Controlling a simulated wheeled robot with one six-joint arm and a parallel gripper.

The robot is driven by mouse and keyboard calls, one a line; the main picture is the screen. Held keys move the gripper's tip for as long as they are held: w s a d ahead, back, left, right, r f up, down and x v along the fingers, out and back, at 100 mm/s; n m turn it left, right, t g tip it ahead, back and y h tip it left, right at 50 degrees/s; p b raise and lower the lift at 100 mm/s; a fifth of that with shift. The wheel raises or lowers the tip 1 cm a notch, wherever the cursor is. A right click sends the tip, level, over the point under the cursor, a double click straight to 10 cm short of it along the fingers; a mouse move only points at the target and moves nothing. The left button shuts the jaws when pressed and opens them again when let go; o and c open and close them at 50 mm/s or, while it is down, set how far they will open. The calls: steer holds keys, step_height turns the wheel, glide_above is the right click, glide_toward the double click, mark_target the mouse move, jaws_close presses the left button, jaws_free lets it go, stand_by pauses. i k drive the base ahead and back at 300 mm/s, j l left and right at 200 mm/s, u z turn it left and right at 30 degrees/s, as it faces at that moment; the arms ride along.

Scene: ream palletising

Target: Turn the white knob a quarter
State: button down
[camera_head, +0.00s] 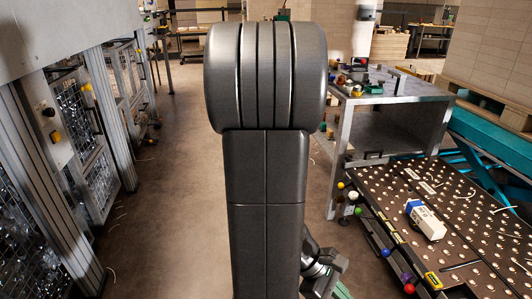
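My gripper (340,290) shows only in part at the bottom edge, right of my dark arm. It is below and slightly left of the white knob in the picture, apart from it. Its fingertips are cut off or too small to judge, so I cannot tell whether it is open.
The ball-studded table (480,232) carries a blue and white ream (426,220). Red (409,288) and purple knobs sit further along its edge. A metal workbench (400,98) stands behind. Fenced machine cells line the left (60,130). The floor (165,215) between is mostly clear. My arm blocks the middle.

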mark_target(354, 195)
steer(key=i+z, duration=0.3)
steer(key=i, duration=0.3)
steer(key=i+z, duration=0.3)
steer(key=i, duration=0.25)
steer(key=i+j+z, duration=0.3)
steer(key=i, duration=0.25)
